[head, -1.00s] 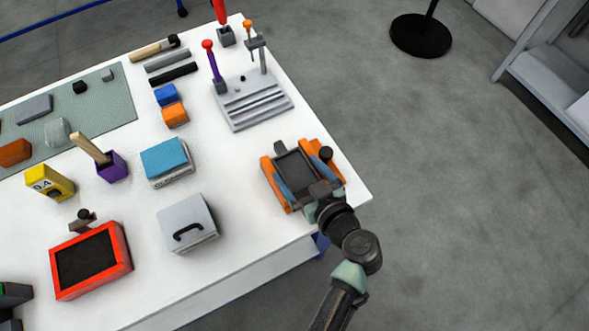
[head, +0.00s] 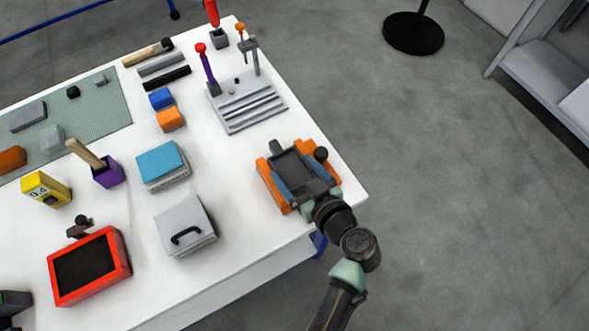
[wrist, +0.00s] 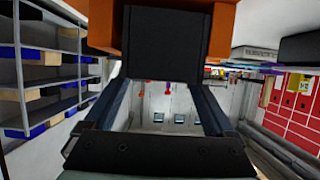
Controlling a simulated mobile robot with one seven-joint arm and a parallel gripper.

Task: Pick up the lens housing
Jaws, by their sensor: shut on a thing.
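An orange and dark grey object with a black knob, which I take to be the lens housing (head: 291,164), is at the table's right corner in the head view. My gripper (head: 299,174) reaches it from the lower right, with blue-grey fingers along both sides of its dark middle part. In the wrist view, the dark block of the lens housing (wrist: 165,45) sits between the tips of my gripper (wrist: 158,84), with orange parts beyond. My gripper is shut on it. Its underside is hidden, so I cannot tell whether it touches the table.
A grey slotted stand (head: 248,105) with upright tools is behind the housing. A light grey case with a handle (head: 185,225), a blue-topped block (head: 161,164) and a red-framed tray (head: 123,247) are to the left. Bare white table (head: 225,165) separates them from the housing.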

